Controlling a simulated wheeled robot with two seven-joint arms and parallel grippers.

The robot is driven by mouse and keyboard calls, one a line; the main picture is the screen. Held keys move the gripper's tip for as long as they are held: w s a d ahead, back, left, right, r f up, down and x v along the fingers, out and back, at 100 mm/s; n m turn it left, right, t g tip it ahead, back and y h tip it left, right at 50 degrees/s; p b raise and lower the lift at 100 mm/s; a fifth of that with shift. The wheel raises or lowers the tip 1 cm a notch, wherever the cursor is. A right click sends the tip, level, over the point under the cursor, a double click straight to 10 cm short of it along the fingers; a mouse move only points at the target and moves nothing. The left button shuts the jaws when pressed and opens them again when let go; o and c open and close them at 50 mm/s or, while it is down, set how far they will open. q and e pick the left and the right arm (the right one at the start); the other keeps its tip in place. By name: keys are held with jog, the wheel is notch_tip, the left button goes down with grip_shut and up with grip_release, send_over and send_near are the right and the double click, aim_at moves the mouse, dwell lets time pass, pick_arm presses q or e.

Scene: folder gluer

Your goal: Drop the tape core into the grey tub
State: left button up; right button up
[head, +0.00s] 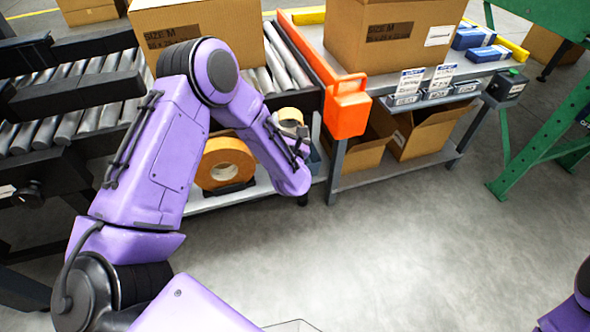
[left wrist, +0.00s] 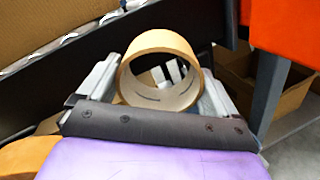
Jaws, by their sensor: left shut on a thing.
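The tape core (head: 290,116), a tan cardboard ring, is in my left gripper (head: 294,128) above the lower shelf. In the left wrist view the core (left wrist: 160,42) sits between the two fingers of the gripper (left wrist: 160,84), its open end facing the camera. Part of a grey-blue container (head: 314,160), possibly the grey tub, shows just behind the gripper; my arm hides most of it. My right gripper is out of view.
A large orange-tan roll (head: 226,163) stands on the lower shelf, left of the gripper. The floor in front is clear.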

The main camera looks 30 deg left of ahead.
pick_arm(q)
jog(key=shift+s+a+f, duration=0.15)
jog(key=shift+f, duration=0.25)
notch_tip(320, 180, down, 5)
jog(key=b, duration=0.4)
jog(key=shift+s+a+r, duration=0.1)
jog(key=shift+a+r, duration=0.05)
jog(key=o, duration=1)
jog(key=shift+c, duration=0.2)
jog(key=p+v, duration=0.1)
jog(key=v, duration=0.9)
jog(key=shift+s+d+p, duration=0.2)
jog(key=shift+d+p, duration=0.1)
jog(key=shift+p, duration=0.05)
